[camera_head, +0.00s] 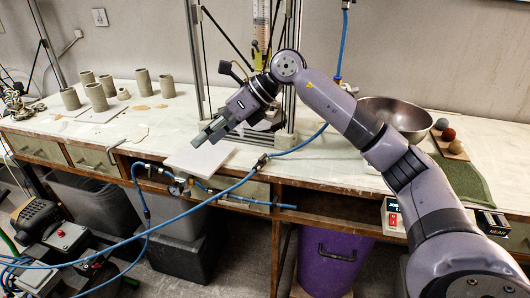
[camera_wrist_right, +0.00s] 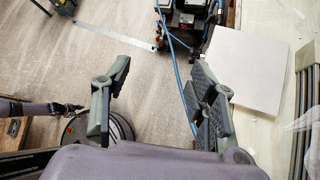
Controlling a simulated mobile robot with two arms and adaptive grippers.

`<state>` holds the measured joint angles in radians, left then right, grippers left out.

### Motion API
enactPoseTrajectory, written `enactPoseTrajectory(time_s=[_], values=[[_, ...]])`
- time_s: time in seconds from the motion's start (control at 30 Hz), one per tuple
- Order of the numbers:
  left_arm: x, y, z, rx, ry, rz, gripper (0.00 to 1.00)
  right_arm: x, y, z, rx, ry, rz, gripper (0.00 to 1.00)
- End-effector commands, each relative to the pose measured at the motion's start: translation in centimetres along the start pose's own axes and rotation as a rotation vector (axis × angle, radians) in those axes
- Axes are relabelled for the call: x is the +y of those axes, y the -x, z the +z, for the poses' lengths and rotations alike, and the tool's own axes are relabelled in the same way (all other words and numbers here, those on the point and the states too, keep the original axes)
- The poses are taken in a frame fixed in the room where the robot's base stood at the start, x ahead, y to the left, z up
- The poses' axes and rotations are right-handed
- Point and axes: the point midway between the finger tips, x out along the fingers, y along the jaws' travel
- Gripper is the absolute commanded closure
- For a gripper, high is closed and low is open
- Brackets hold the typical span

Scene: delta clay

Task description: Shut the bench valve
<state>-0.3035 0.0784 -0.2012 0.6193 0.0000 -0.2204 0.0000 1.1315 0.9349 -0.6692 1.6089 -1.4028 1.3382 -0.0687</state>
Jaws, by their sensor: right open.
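A pipe line with metal fittings and a small round gauge-like part (camera_head: 178,187) runs along the front edge of the bench. Another dark fitting (camera_head: 262,162) joins blue hose at the bench edge, further right. Both are small, and I cannot tell which is the valve or how its handle is turned. My right gripper (camera_head: 207,131) is above the bench, behind and above the pipe line, apart from both fittings. In the right wrist view its fingers (camera_wrist_right: 160,105) are spread with nothing between them.
A white board (camera_head: 200,158) lies below my right gripper at the bench edge and shows in the wrist view (camera_wrist_right: 245,70). Clay cylinders (camera_head: 96,97) stand at the back left. A metal bowl (camera_head: 398,116) stands right. Blue hose (camera_head: 215,197) crosses in front of the bench.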

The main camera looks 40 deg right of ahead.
Motion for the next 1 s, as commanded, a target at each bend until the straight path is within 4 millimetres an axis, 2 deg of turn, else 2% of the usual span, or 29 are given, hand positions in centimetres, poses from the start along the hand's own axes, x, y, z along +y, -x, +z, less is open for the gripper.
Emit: enactPoseTrajectory(time_s=[0.03, 0.1, 0.2, 0.3, 0.4, 0.57, 1.0], values=[[-0.1, -0.1, 0.0, 0.001, 0.001, -0.002, 0.60, -2.2, 3.3, -0.5, 0.069, 0.013, -0.105, 0.47], [-0.2, -0.1, -0.1, 0.001, 0.002, -0.003, 0.60, -4.7, 7.2, -1.9, 0.166, 0.006, -0.224, 0.47], [-0.3, -0.1, -0.2, 0.003, 0.002, -0.003, 0.60, -6.8, 12.2, -3.5, 0.271, -0.029, -0.351, 0.47], [-0.3, -0.2, -0.3, 0.003, 0.002, -0.004, 0.60, -7.9, 15.5, -4.8, 0.336, -0.065, -0.426, 0.47], [-0.3, -0.2, -0.3, 0.004, 0.002, -0.004, 0.60, -8.3, 16.9, -5.5, 0.367, -0.084, -0.457, 0.47], [-0.3, -0.3, -0.3, 0.004, 0.002, -0.004, 0.60, -8.9, 15.9, -6.2, 0.378, -0.089, -0.461, 0.47], [-0.2, -0.5, -0.3, 0.005, 0.000, -0.003, 0.60, -12.7, 8.2, -9.7, 0.377, -0.088, -0.457, 0.47]])
